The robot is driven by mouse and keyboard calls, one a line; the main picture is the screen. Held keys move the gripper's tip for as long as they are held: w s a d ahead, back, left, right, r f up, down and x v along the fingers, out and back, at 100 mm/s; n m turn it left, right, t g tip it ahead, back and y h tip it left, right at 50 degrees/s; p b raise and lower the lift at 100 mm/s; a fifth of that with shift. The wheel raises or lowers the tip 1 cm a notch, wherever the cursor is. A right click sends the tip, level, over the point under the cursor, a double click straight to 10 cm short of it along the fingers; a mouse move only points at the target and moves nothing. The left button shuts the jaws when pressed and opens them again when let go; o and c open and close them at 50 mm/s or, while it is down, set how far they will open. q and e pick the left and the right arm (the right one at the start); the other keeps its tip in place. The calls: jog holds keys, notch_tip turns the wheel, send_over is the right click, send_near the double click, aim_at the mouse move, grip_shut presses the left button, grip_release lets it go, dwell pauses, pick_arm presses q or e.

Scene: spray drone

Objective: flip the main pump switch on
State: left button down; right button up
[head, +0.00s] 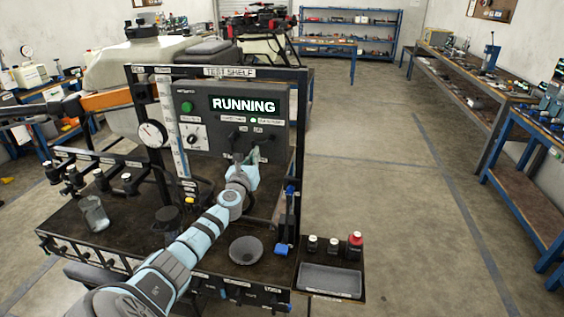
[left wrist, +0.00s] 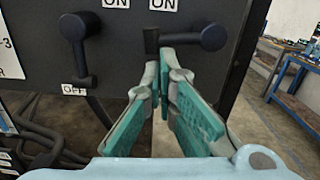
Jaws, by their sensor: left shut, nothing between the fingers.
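A dark control panel (head: 215,125) with a lit display reading RUNNING (head: 244,105) stands on the test shelf. Two black lever switches show in the left wrist view. The left lever (left wrist: 80,45) hangs down toward an OFF label. The right lever (left wrist: 185,38) lies roughly sideways below an ON label. I cannot read which one is the main pump switch. My left gripper (head: 246,155) is shut and empty in front of the panel's lower right part. In the left wrist view its fingertips (left wrist: 166,62) are just under the right lever; contact is unclear. My right gripper is not in view.
A gauge (head: 151,134) and a green button (head: 186,107) are at the panel's left. A glass beaker (head: 94,213), a grey bowl (head: 246,250) and a side tray (head: 330,281) are around the bench. Floor to the right is clear.

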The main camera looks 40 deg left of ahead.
pick_arm(q)
jog(key=shift+w+a+r, duration=0.1)
jog(key=shift+r, duration=0.1)
dwell(0.6)
notch_tip(320, 180, down, 5)
jog(key=s+b, duration=0.1)
jog(key=b, duration=0.3)
jog(key=p+v, duration=0.3)
jog(key=v, duration=0.7)
jog(key=shift+d+r, duration=0.25)
jog(key=shift+r, duration=0.35)
jog(key=shift+w, duration=0.1)
